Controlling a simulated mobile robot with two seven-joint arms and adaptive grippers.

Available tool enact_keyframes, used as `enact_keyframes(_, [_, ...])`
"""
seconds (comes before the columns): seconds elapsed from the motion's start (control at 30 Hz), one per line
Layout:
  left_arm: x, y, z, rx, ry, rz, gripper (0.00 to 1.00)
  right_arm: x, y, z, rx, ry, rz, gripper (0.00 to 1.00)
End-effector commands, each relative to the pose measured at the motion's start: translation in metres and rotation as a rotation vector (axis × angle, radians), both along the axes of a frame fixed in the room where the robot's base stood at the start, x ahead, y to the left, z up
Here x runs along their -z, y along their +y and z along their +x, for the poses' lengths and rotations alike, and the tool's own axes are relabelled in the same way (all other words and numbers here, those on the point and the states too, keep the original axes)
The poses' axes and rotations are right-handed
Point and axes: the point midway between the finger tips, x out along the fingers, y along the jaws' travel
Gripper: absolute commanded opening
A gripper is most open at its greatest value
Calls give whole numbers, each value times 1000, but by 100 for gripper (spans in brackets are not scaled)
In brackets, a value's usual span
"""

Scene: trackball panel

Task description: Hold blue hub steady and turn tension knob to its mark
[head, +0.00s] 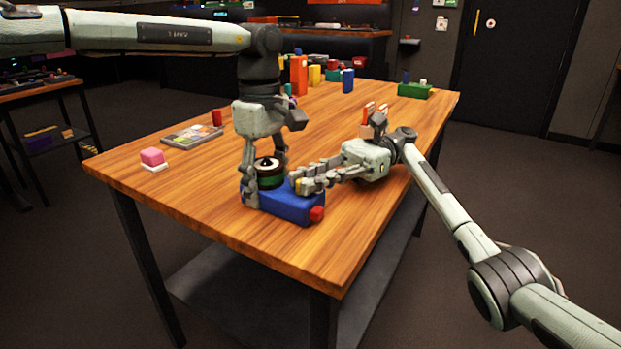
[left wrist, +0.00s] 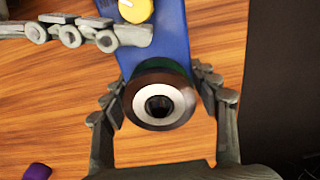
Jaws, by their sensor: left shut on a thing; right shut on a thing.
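The blue hub (head: 284,206) lies near the table's front edge, with a red end piece (head: 317,213). A round dark knob (head: 268,167) with a green band and pale ring stands on it; the knob also shows in the left wrist view (left wrist: 160,103). My left gripper (head: 264,178) comes down from above, its fingers on both sides of the round knob, shut on it. My right gripper (head: 303,183) reaches in from the right and is shut on the blue hub. Its far contact is hidden. A yellow knob (left wrist: 135,9) sits on the hub beside its fingers.
A pink block (head: 152,157), a grey panel with coloured squares (head: 193,136) and a small red block (head: 217,117) lie to the left. Coloured blocks, including an orange one (head: 299,76), stand at the back. A green tray (head: 414,91) is at the far right. The front right is clear.

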Motion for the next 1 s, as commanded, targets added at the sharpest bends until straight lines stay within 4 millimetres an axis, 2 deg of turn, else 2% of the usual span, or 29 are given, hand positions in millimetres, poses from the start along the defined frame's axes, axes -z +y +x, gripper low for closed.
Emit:
enact_keyframes(0.17, [-1,-1,0,1,0,-3,26,2,0,0,0,2,-4,0])
enact_keyframes(0.2, [-1,-1,0,1,0,-3,26,2,0,0,0,2,-4,22])
enact_keyframes(0.33, [-1,-1,0,0,-1,-2,26,1,0,0,0,2,-2,38])
enact_keyframes(0.73, [-1,0,0,0,-1,-1,26,1,-1,0,16,0,-2,39])
enact_keyframes(1.0, [-1,0,0,0,-1,-1,26,2,-2,-3,161,-1,-3,39])
